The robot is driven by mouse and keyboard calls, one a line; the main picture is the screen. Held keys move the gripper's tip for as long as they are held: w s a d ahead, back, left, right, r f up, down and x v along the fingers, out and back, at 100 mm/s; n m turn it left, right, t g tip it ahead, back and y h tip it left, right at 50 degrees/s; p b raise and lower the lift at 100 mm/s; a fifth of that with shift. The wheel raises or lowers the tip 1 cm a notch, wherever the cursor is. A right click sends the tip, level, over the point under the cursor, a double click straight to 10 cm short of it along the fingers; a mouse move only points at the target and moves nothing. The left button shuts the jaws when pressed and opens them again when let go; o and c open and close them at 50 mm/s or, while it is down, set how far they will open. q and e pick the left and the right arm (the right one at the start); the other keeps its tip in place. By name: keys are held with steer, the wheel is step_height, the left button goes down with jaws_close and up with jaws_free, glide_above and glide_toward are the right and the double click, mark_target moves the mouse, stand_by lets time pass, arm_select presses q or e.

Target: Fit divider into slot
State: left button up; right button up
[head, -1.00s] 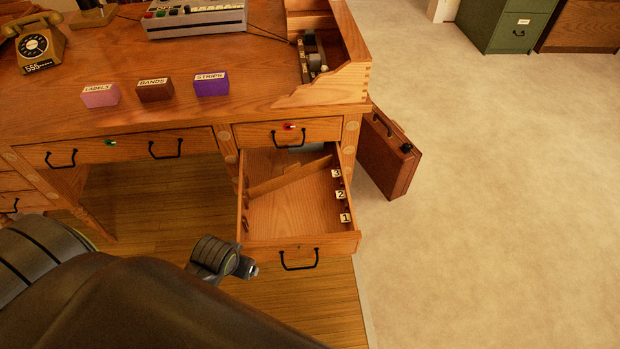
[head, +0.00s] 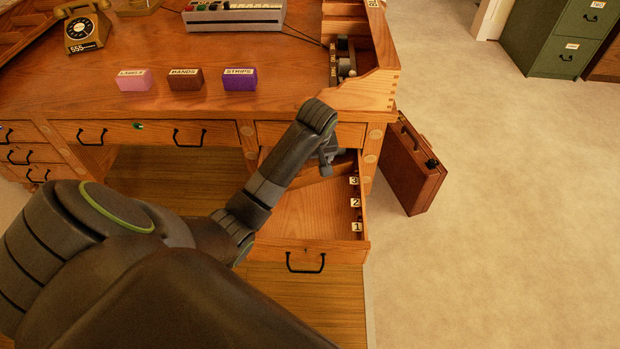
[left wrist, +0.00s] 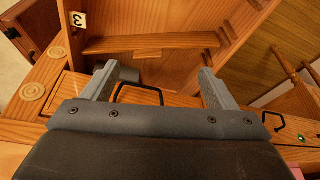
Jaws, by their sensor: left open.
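Tag 3 (left wrist: 78,20) is near one end of the divider in the left wrist view. My left gripper (head: 327,165) is over the back of the drawer. The left wrist view shows its fingers (left wrist: 158,78) spread wide and empty, apart from the divider. My right gripper is not in view.
Pink, brown and purple labelled blocks (head: 186,79) stand on the desktop. The shut upper drawer's handle (left wrist: 138,92) is close to my left fingers. A brown briefcase (head: 413,170) stands right of the desk.

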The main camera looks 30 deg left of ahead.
arm_select(q)
steer(key=n, duration=0.2)
glide_toward(310, 168)
steer(key=b+x, duration=0.2)
steer(key=x, duration=0.3)
steer(key=shift+w, duration=0.1)
steer(key=b+x, duration=0.1)
steer(key=x, duration=0.2)
steer(key=shift+f+b, duration=0.3)
steer(key=shift+f, duration=0.05)
steer(key=shift+a+f, duration=0.1)
steer(key=shift+f, duration=0.2)
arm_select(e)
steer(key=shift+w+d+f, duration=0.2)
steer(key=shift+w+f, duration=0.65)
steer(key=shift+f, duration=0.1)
arm_select(q)
steer(key=c, duration=1.4)
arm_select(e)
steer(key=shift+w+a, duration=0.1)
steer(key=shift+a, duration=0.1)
